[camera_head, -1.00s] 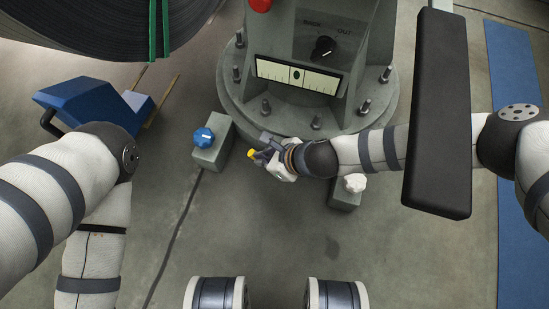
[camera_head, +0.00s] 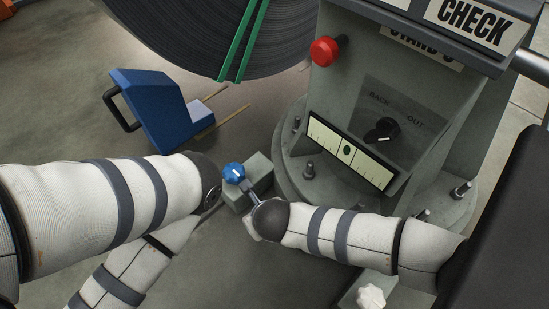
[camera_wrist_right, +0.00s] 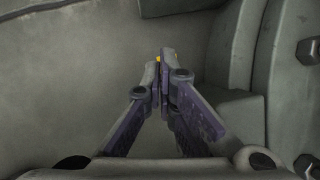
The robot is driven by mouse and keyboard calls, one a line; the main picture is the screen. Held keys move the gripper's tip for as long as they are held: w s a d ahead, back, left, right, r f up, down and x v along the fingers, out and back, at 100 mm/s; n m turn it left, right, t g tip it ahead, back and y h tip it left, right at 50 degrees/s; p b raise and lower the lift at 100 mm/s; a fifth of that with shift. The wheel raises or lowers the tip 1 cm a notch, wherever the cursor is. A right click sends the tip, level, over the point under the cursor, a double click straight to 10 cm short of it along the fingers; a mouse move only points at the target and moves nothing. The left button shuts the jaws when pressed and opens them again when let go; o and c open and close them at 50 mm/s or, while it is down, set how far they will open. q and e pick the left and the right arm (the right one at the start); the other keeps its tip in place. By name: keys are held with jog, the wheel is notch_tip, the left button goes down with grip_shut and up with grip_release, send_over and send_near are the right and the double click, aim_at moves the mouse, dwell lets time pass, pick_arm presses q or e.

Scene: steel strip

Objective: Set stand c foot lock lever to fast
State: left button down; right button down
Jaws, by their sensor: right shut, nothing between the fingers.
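Stand C (camera_head: 342,88) is a grey column on a round bolted foot. Its name plate (camera_head: 422,44) is partly hidden under a sign. I cannot clearly make out a foot lock lever. A blue knob (camera_head: 234,172) with a white mark sits on a low grey block (camera_head: 261,170) beside the foot. My right gripper (camera_head: 249,188) is in front of that block, close to the knob; I cannot tell if they touch. The right wrist view shows its fingers (camera_wrist_right: 161,62) together and empty, with yellow at the tips. My left arm's gripper is out of view.
A black pointer knob (camera_head: 382,130) marked BACK and OUT and a red button (camera_head: 325,51) are on the stand. A white knob (camera_head: 371,296) is at the bottom. A blue wedge-shaped object (camera_head: 155,108) and a banded coil (camera_head: 190,35) stand behind.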

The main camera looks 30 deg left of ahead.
jog(key=shift+a+f, duration=0.15)
jog(key=shift+f, duration=0.05)
dwell(0.5)
jog(key=s+d+r, duration=0.4)
jog(key=s+d, duration=0.4)
jog(key=d, duration=0.3)
jog(key=shift+d+r, duration=0.15)
jog(key=shift+r, duration=0.2)
jog(key=shift+s, duration=0.1)
